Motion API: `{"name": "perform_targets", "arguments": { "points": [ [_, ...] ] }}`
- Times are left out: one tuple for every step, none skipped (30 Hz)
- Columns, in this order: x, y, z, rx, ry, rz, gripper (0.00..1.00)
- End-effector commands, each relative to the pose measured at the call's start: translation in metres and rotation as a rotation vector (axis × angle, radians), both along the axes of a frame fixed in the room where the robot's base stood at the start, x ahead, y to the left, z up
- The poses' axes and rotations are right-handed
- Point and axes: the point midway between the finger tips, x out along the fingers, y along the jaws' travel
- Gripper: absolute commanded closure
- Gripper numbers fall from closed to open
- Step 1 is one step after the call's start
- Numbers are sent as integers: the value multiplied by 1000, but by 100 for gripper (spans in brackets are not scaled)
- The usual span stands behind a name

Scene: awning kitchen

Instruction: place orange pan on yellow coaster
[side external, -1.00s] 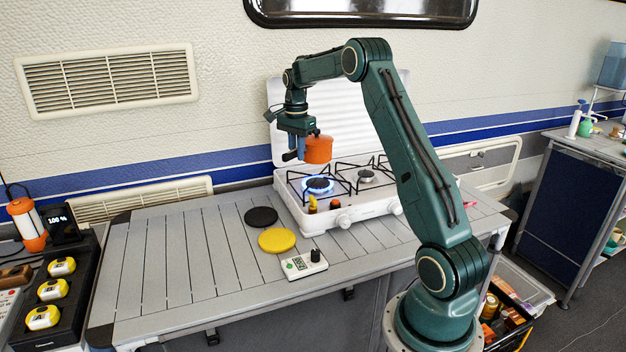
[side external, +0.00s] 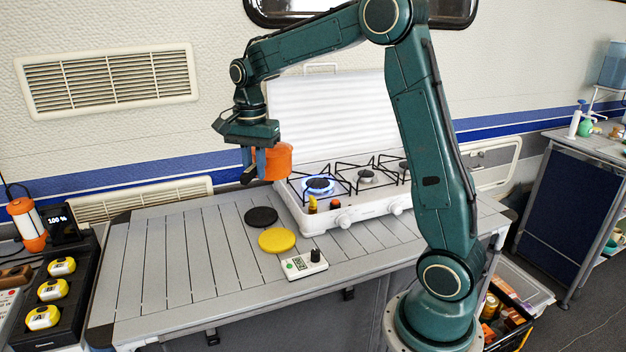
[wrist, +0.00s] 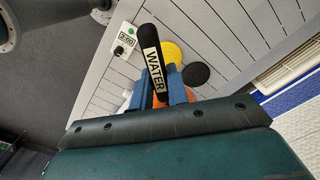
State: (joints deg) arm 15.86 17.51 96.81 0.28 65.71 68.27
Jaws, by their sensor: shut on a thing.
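The orange pan (side external: 272,160) is held in the air by my gripper (side external: 250,172), left of the white stove and above the table. In the wrist view, my gripper (wrist: 160,92) is shut on the pan's black handle (wrist: 151,58), which carries the word WATER. The pan's body is mostly hidden there by the gripper, with a little orange showing. The yellow coaster (side external: 277,240) lies flat and empty on the slatted table. It shows partly behind the handle in the wrist view (wrist: 171,53).
A black coaster (side external: 261,217) lies just behind the yellow one. A white timer (side external: 304,264) with a black knob lies right of it. The white stove (side external: 345,217) has a lit blue burner and two small bottles at its front. The table's left side is clear.

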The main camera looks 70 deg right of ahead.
Motion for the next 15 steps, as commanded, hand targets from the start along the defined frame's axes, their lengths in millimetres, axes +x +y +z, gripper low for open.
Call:
{"name": "perform_targets", "arguments": {
  "points": [
    [0,3,1,-1,-3,5,100],
    [-1,3,2,-1,-3,6,100],
    [-1,4,2,-1,-3,7,100],
    [-1,4,2,-1,-3,7,100],
    [-1,4,1,-1,-3,7,100],
    [-1,4,1,-1,-3,7,100],
    [-1,4,0,-1,-3,6,100],
    [-1,3,-1,-1,-2,6,100],
    [-1,3,-3,-1,-2,6,100],
    [-1,3,-6,-1,-2,6,100],
    [-1,3,-8,-1,-1,6,100],
    [-1,3,-13,0,1,6,100],
    [-1,3,-16,0,1,6,100],
    [-1,3,-20,0,0,6,100],
    [-1,3,-27,1,1,6,100]
  ]
}}
